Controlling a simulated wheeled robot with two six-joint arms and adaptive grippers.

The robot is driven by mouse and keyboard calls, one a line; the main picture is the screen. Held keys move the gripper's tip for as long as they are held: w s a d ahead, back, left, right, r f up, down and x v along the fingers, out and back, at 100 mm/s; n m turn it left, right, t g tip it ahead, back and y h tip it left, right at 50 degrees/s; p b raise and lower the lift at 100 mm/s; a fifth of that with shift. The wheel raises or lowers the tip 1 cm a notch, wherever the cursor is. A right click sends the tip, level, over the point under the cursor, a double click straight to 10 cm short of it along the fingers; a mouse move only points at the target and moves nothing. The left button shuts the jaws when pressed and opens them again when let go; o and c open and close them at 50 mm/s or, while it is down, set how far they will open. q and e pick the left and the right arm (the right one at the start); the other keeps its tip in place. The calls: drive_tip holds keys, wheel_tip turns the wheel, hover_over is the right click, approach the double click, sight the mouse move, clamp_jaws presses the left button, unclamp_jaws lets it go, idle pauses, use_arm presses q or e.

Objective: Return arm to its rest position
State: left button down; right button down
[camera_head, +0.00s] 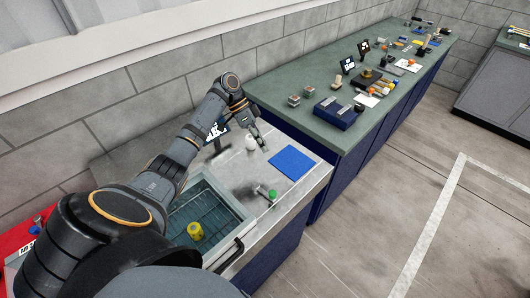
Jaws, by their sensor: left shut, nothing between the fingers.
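My left arm reaches from the lower left across the grey metal worktop (232,172). My left gripper (262,144) is shut and empty, pointing down over the back of the worktop. A small white rounded object (250,143) shows right beside the fingers; I cannot tell whether they touch. A blue square mat (293,163) lies to the right of the gripper. A small green-topped item (272,193) stands nearer the front edge. A yellow spool-like piece (195,230) sits in the glass-sided basin (238,212) below my forearm. My right gripper is out of view.
A long green-topped bench (300,122) continues behind to the right, with a blue box (336,113) and several small items. A dark sign (214,130) stands partly behind my arm. A brick wall (170,83) borders the back. The floor at right is clear.

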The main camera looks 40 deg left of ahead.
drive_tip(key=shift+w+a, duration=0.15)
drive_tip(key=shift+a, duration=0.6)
